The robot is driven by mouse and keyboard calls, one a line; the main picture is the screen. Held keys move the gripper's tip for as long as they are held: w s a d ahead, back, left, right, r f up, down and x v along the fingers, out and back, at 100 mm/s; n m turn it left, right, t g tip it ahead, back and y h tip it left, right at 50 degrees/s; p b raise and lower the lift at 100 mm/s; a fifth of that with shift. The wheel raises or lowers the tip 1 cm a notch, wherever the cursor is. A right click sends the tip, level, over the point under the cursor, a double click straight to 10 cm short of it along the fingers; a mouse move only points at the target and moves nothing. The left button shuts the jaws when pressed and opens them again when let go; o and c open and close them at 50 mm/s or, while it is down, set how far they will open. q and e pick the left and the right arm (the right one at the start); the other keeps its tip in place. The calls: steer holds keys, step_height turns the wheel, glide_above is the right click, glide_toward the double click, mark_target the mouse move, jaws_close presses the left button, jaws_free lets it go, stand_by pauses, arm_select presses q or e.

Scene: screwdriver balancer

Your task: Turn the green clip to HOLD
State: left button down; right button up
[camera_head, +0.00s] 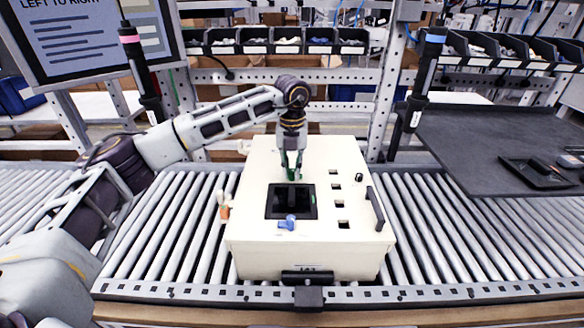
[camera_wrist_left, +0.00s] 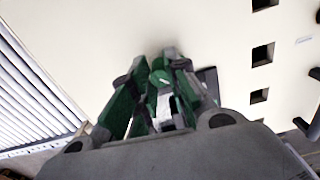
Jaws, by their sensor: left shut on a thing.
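The green clip (camera_wrist_left: 160,78) is on the top of the cream box, in front of the left wrist camera. My left gripper (camera_head: 291,170) reaches down over the box from behind, its fingers pointing down at the back edge of a dark square opening (camera_head: 278,205). In the left wrist view its two green-padded fingers (camera_wrist_left: 160,100) close around the clip from both sides. The fingers hide much of the clip, and I cannot read any HOLD mark. My right gripper is not in view.
The cream box (camera_head: 255,165) sits on a roller conveyor (camera_head: 430,220). A blue clip (camera_head: 287,222) is at the opening's front edge, and an orange clip (camera_head: 225,211) is on the box's left side. Two hanging screwdrivers, pink-banded (camera_head: 129,39) and blue-banded (camera_head: 435,38), flank the box. A dark table (camera_head: 480,130) stands right.

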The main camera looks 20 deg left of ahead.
arm_select(q)
steer(key=shift+m, duration=2.5)
steer(key=m, duration=0.3)
steer(key=shift+r, duration=0.1)
steer(key=shift+m, duration=0.7)
steer(key=m, duration=0.4)
steer(key=shift+m, duration=2)
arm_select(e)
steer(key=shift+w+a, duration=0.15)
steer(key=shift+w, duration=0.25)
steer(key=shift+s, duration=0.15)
